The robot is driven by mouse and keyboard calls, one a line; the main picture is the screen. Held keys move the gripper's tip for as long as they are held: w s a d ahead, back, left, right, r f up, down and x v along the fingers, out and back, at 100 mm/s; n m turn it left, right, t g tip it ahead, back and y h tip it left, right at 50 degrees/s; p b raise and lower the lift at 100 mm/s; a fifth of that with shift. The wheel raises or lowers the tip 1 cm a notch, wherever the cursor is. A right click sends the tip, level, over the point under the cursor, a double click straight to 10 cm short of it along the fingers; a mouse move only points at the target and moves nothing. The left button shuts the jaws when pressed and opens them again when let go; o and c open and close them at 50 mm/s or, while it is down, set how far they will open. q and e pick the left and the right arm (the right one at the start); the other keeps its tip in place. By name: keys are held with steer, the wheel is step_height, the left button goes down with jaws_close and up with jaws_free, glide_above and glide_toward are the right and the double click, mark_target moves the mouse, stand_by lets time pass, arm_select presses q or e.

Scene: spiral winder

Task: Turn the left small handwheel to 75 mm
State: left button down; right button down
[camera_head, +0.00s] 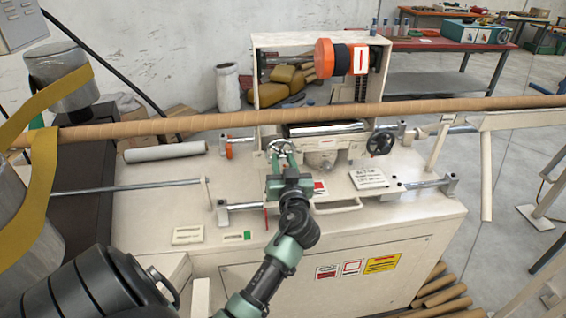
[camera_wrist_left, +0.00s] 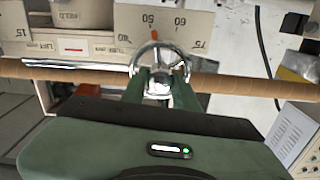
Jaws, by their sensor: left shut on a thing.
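The left small handwheel (camera_head: 281,146) is a silver ring with spokes on the cream machine, just below the long brown tube. In the left wrist view the handwheel (camera_wrist_left: 159,60) stands in front of a cream scale plate (camera_wrist_left: 190,22) marked 50, 60 and 75. A small orange pointer (camera_wrist_left: 154,34) at the wheel's top lies close to the 50 mark, on its side toward 60. My left gripper (camera_head: 281,158) is shut on the handwheel; its green fingers also show in the left wrist view (camera_wrist_left: 160,85) at the wheel's lower part. My right gripper is not in view.
The brown tube (camera_head: 190,123) runs across the whole machine behind the wheel. A black handwheel (camera_head: 381,142) sits to the right. A white roll (camera_head: 165,151) lies at the left. An orange-ended drum (camera_head: 325,58) is above. The machine's front left top is mostly clear.

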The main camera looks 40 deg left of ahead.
arm_select(q)
steer(key=m, duration=1)
steer(key=shift+m+p, duration=0.4)
steer(key=shift+f+m+p, duration=0.1)
steer(key=shift+m+p, duration=0.55)
steer(key=shift+m, duration=1.25)
steer(key=c, duration=1.1)
jaws_free()
steer(key=shift+d, duration=0.1)
